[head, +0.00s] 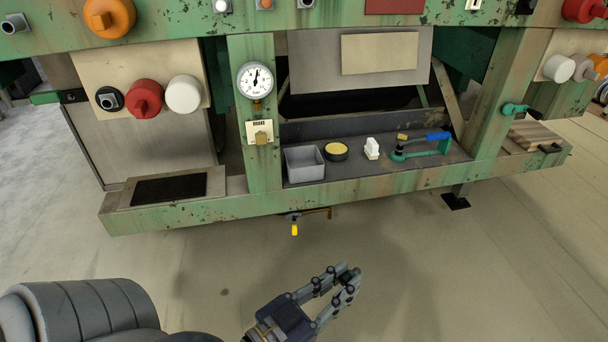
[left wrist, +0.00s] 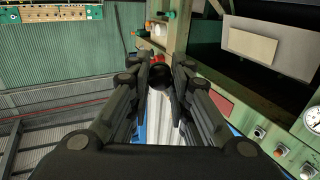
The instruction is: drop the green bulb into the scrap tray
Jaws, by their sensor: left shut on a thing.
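My left gripper (head: 340,283) is low in front of the green frame, clear of the shelf and apart from the tray. It is shut on a small dark round thing (left wrist: 161,76), seen between the fingertips in the left wrist view. Its colour is too dark to tell, so I cannot say whether it is the green bulb. No green bulb shows clearly elsewhere. A grey open box (head: 304,164), which looks like the scrap tray, stands at the left end of the dark shelf and appears empty. My right gripper is not in view.
Right of the box on the shelf (head: 372,176) are a round yellow-topped tin (head: 336,151), a white block (head: 372,148) and a green tool with a blue handle (head: 425,146). A yellow-tipped lever (head: 295,228) hangs under the beam. A gauge (head: 255,79) is above left.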

